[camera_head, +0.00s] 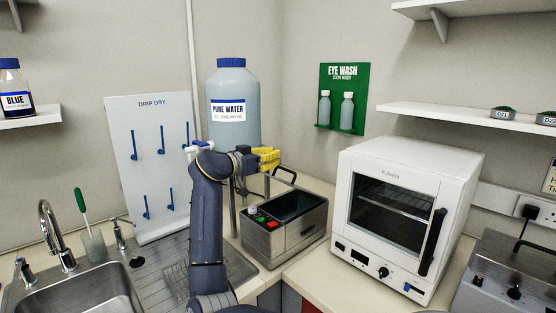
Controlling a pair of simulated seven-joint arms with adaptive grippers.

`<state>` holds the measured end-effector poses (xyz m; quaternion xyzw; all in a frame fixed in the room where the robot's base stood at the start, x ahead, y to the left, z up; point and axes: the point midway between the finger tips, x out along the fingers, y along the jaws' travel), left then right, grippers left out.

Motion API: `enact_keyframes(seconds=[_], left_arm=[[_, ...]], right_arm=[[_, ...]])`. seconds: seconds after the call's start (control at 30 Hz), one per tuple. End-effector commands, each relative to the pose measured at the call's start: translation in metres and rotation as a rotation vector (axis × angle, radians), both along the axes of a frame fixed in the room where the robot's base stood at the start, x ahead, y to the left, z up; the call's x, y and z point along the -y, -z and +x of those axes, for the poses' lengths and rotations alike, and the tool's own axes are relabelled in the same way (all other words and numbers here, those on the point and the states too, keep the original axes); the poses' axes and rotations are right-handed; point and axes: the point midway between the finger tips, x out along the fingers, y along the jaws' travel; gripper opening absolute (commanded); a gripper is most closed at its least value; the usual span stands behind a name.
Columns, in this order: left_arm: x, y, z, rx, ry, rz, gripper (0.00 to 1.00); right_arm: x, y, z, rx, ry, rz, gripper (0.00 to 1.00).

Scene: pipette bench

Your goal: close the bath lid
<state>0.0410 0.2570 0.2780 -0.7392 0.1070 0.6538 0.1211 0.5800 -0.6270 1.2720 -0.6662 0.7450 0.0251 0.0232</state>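The bath (288,238) is a metal box with a red and a green button on top of its front left part. Its dark basin (302,203) is uncovered. A black handle (286,172) shows above the basin's back edge, and the raised lid it seems to belong to is mostly hidden behind my arm and gripper.
A white oven (405,170) stands close right of the bath. A large pure water bottle (232,130) is behind my gripper. A drip-dry board (150,125) and a steel sink (80,295) are left. Another metal device (505,280) is at the right edge.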

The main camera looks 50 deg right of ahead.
Motion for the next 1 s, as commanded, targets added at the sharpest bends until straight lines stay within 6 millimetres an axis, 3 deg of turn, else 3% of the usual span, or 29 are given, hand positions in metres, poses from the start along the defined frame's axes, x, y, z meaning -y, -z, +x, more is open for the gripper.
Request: enact_keyframes(seconds=[0.53, 0.73, 1.0], left_arm=[[0.0, 0.0, 0.001, 0.001, 0.0, 0.0, 0.27], [0.001, 0.0, 0.001, 0.001, 0.0, -0.001, 0.27], [0.001, 0.0, 0.001, 0.001, 0.0, 0.0, 0.27]], right_arm=[[0.091, 0.005, -0.012, 0.0, 0.004, -0.002, 0.0], [0.072, 0.025, -0.008, -0.003, 0.0, -0.001, 0.0], [0.063, 0.035, -0.008, 0.0, 0.001, -0.002, 0.0]])
